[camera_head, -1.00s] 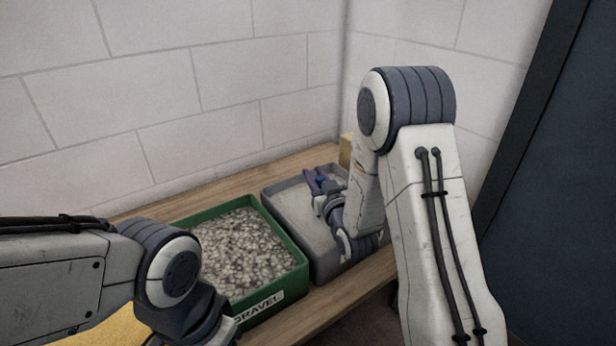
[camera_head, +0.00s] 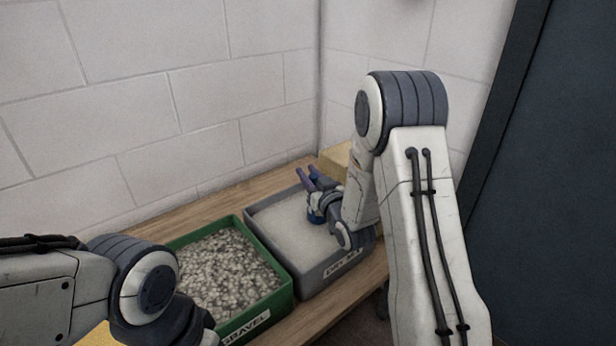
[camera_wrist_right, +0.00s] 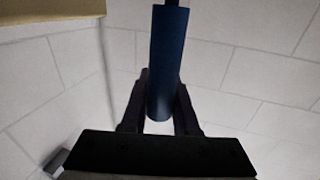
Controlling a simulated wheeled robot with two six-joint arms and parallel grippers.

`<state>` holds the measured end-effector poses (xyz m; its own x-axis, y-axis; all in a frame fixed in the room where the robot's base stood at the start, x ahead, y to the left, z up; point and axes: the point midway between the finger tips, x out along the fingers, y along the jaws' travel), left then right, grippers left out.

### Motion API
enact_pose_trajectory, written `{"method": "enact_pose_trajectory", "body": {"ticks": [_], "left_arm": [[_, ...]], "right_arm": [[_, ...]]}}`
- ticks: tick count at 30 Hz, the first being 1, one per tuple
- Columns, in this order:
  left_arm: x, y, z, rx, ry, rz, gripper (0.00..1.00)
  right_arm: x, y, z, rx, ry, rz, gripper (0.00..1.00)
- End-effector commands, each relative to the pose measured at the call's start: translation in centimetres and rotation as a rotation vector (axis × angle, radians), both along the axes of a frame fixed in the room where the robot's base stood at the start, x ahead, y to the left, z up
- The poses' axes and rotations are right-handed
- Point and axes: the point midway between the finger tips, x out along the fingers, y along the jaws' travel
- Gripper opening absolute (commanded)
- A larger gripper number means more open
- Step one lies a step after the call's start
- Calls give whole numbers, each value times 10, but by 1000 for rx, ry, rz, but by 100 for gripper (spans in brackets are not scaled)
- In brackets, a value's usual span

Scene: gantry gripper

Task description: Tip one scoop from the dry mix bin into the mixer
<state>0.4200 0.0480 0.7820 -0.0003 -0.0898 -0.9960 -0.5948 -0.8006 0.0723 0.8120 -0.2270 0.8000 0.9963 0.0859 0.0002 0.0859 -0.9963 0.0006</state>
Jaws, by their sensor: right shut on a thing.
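The dry mix bin (camera_head: 335,268) is a grey tub of pale powder on the wooden bench, with a label on its front. My right gripper (camera_head: 310,180) is over the bin's back right part in the head view. It is shut on a blue handle (camera_wrist_right: 168,60), which stands between the fingers in the right wrist view and looks like the scoop's. A bit of blue also shows at the gripper in the head view. The scoop's bowl and any load in it are hidden. The mixer is not in view. My left arm enters at lower left; its gripper is out of view.
A green gravel bin (camera_head: 282,290) stands left of the dry mix bin. A yellowish block (camera_head: 336,158) sits behind it near the wall corner. White block walls (camera_head: 200,110) close the back. A dark panel (camera_head: 550,200) stands at right.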

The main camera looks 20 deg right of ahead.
Motion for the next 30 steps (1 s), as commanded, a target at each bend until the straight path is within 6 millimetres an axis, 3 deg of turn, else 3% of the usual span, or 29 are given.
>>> {"method": "enact_pose_trajectory", "body": {"ticks": [20, 30], "left_arm": [[0, 0, 46, 0, 0, 0, 50], [0, 0, 58, 0, 0, 0, 50]], "right_arm": [[0, 0, 65, 0, -1, 0, 0], [-6, 18, 89, 0, -2, 2, 0]]}}
